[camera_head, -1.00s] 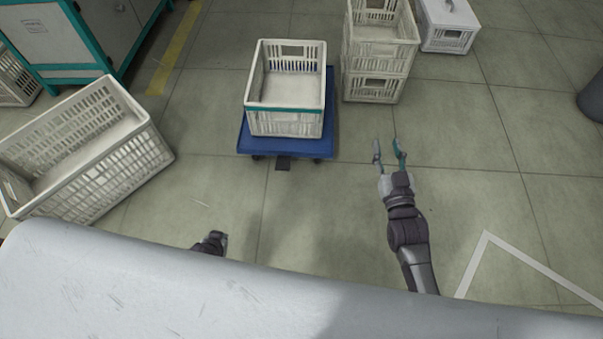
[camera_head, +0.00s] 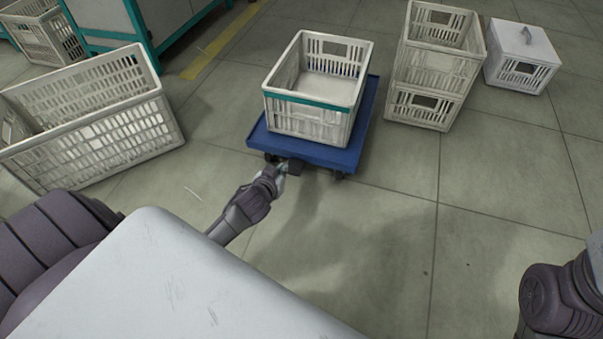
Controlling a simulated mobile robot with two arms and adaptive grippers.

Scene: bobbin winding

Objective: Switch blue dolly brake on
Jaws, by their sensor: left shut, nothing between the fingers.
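The blue dolly (camera_head: 262,138) stands on the floor at the upper middle with a white crate (camera_head: 308,120) with a teal rim strip on it. A small dark brake pedal (camera_head: 297,181) sticks out low at the dolly's near edge, partly hidden by my gripper. My left gripper (camera_head: 281,170) is shut with nothing in it, right beside the pedal; I cannot tell whether it touches. Whether the pedal is up or down is too small to tell. Only part of my right arm shows at the lower right edge; its gripper is out of view.
A large white crate (camera_head: 95,150) stands at the left. Stacked white crates (camera_head: 424,104) stand right of the dolly, and a closed white box (camera_head: 521,60) is beyond them. A grey and teal cabinet (camera_head: 150,45) is at the back left.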

